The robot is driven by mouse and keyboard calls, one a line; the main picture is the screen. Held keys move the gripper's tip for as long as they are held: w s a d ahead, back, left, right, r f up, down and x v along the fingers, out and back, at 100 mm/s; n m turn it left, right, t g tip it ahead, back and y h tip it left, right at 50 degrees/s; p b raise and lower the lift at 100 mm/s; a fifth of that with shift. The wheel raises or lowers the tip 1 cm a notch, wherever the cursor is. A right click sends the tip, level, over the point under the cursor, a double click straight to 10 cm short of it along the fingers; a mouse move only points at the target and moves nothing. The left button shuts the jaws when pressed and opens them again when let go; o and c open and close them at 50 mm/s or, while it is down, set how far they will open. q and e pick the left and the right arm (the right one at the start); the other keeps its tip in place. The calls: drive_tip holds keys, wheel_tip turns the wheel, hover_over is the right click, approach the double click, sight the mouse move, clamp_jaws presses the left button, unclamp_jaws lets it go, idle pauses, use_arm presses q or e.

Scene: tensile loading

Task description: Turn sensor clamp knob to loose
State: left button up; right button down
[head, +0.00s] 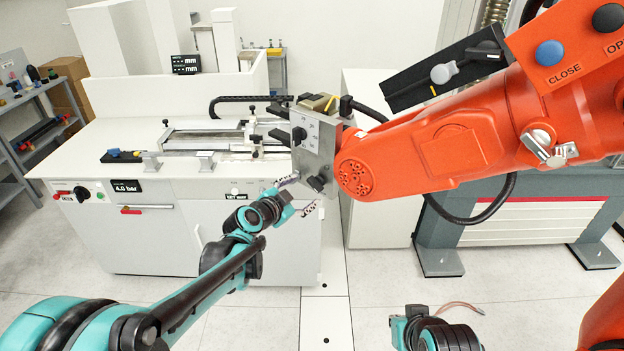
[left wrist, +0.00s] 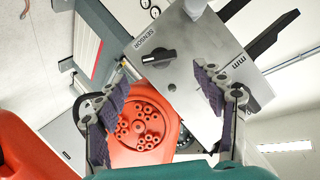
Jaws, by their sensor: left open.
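A black sensor clamp knob (left wrist: 158,57) with a white pointer line sits on a grey metal plate (left wrist: 188,50), beside the printed word SENSOR, in the left wrist view. The plate (head: 327,142) shows in the head view at the end of the orange arm; a black knob near its lower edge (head: 317,183) is close to my gripper. My left gripper (head: 304,193) is open below the plate. In the left wrist view its two padded fingers (left wrist: 166,80) stand apart, with the knob between and beyond them, apparently untouched. My right gripper (head: 440,328) is partly cut off at the bottom edge; its jaws are unclear.
The large orange arm (head: 455,145) reaches in from the right and limits room above. A white bench (head: 130,240) with a measuring fixture (head: 205,140) stands behind at left. A black cable (head: 470,220) loops below the orange arm. The floor in front is clear.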

sight(313, 186)
use_arm(q)
drive_tip(key=x, duration=0.7)
drive_tip(key=shift+f+b, duration=0.1)
drive_tip(key=shift+b, duration=0.25)
drive_tip(key=c, duration=1.2)
